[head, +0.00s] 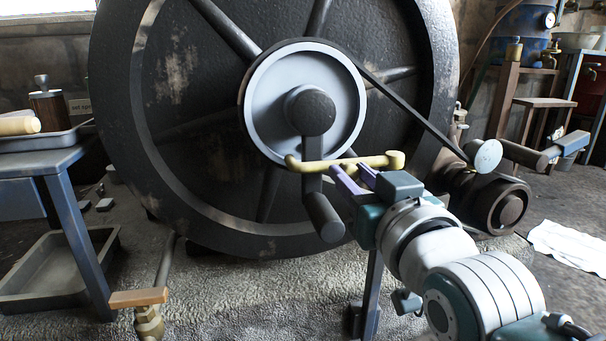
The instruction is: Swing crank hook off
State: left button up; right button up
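The crank hook (345,164) is a yellow bar with a curled left end and a thick knob at its right end. It lies across the dark crank arm (309,148), below the hub of the pale pulley. The crank's dark grip (324,217) hangs below it. My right gripper (348,174) reaches in from the lower right. Its two purple fingers stand apart, with the tips at the lower edge of the hook's bar. I cannot tell whether they touch it. My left gripper is not in view.
A large dark flywheel (190,160) fills the middle behind the pulley (262,98). A black belt (415,112) runs to a small machine (500,205) at right. A blue bench (70,205) and a brass valve with an orange handle (138,297) stand at left.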

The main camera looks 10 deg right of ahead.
grip_shut()
dwell(1.0)
